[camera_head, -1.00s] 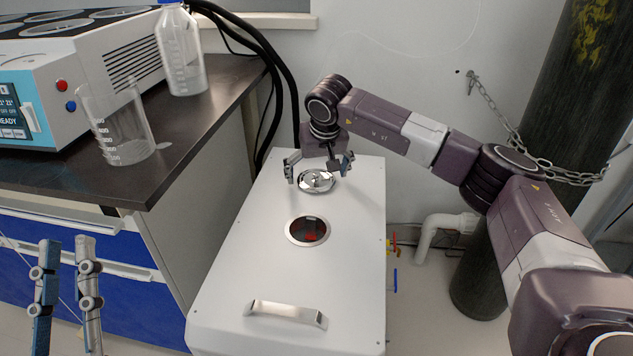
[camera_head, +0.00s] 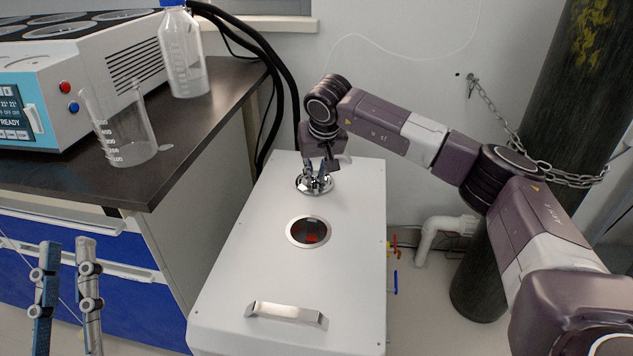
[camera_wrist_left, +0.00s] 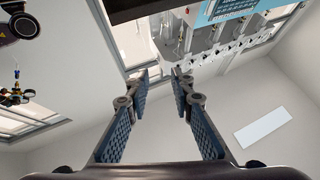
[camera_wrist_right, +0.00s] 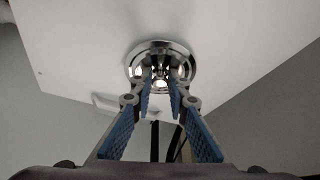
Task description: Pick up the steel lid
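The steel lid (camera_head: 315,187) is a small, shiny round disc with a knob. It lies on the white box top, behind the round opening. My right gripper (camera_head: 317,172) points down at it from above, its fingers drawn in around the knob. In the right wrist view the steel lid (camera_wrist_right: 160,52) shows beyond the fingertips, and the right gripper (camera_wrist_right: 161,78) has the knob between them. The lid appears still down on the surface. My left gripper (camera_head: 66,245) is at the lower left, far from the lid. In the left wrist view the left gripper (camera_wrist_left: 161,75) is open and empty.
The white box (camera_head: 255,235) has a round opening (camera_head: 309,231) with red inside, and a metal handle (camera_head: 286,314) in front. A dark bench (camera_head: 215,95) at left holds a beaker (camera_head: 122,128), a bottle (camera_head: 182,55) and a machine (camera_head: 75,75). A chained dark cylinder (camera_head: 560,110) stands at right.

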